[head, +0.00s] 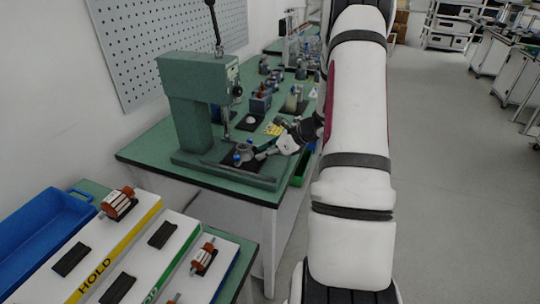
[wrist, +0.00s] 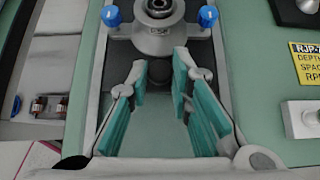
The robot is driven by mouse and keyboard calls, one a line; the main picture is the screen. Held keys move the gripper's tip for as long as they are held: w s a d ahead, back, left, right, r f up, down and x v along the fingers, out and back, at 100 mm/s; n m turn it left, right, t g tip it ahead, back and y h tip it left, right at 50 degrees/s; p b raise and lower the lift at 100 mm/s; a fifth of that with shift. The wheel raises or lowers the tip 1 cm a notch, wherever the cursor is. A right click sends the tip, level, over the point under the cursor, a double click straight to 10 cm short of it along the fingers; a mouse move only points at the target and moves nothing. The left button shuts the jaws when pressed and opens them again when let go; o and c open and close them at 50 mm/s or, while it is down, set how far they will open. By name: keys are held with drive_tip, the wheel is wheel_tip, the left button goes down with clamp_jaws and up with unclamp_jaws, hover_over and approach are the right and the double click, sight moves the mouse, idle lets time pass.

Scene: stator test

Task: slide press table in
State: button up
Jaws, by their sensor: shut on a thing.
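The press table carries a grey round fixture with a blue knob on each side; it shows in the head view (head: 244,151) and at the top of the wrist view (wrist: 158,40). It sits on a dark slide between light rails, at the base of the green press (head: 188,112). My gripper (head: 264,153) reaches in from the right in the head view. In the wrist view its teal fingers (wrist: 163,72) are apart, with their tips against the narrow front part of the press table, shut on it. The exact contact is partly hidden.
A yellow label (wrist: 305,62) lies on the green bench (head: 150,146) right of the press. Several parts and bins stand behind it. A white tray marked HOLD (head: 97,269) with red-brown parts and a blue bin (head: 45,235) are at front left.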

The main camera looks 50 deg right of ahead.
sight(249, 147)
drive_tip(key=shift+w+a+b, duration=0.25)
drive_tip(key=shift+w+a, duration=0.1)
drive_tip(key=shift+w, duration=0.5)
drive_tip(key=shift+w+a+b, duration=0.3)
drive_tip(key=shift+w+a, duration=0.05)
drive_tip(key=shift+w, duration=0.55)
drive_tip(key=shift+w+a+b, duration=0.25)
drive_tip(key=shift+w+a, duration=0.1)
drive_tip(key=shift+w, duration=0.5)
drive_tip(key=o, duration=0.6)
drive_tip(key=shift+c, duration=0.2)
drive_tip(key=shift+p+v, duration=1.65)
drive_tip(key=shift+v, duration=1.35)
drive_tip(key=shift+s, duration=0.1)
